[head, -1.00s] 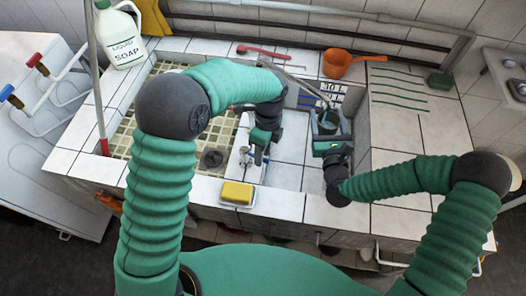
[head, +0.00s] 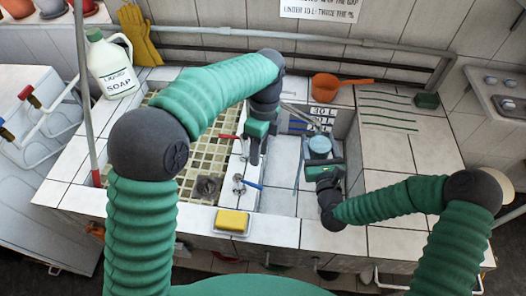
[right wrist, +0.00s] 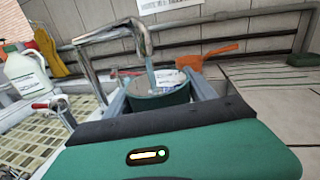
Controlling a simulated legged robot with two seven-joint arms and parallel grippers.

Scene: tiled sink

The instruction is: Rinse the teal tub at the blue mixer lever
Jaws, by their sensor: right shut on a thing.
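The teal tub (head: 319,148) is in my right gripper (head: 322,165) over the right-hand basin; its mouth looks pale blue in the head view. In the right wrist view the tub (right wrist: 160,98) sits between the fingers under the metal spout (right wrist: 143,38), and a pale blue stream falls into it. The blue mixer lever (head: 251,184) is on the ledge between the basins. My left gripper (head: 252,158) is above that ledge, beyond the blue lever and apart from it. Whether its fingers are open is unclear. A red lever (head: 229,136) is just left of it.
A yellow sponge (head: 232,221) lies at the front edge. A soap jug (head: 112,68) stands back left, an orange scoop (head: 327,89) at the back. The right-hand tiled counter (head: 410,150) is mostly clear. A pole (head: 84,100) rises at left.

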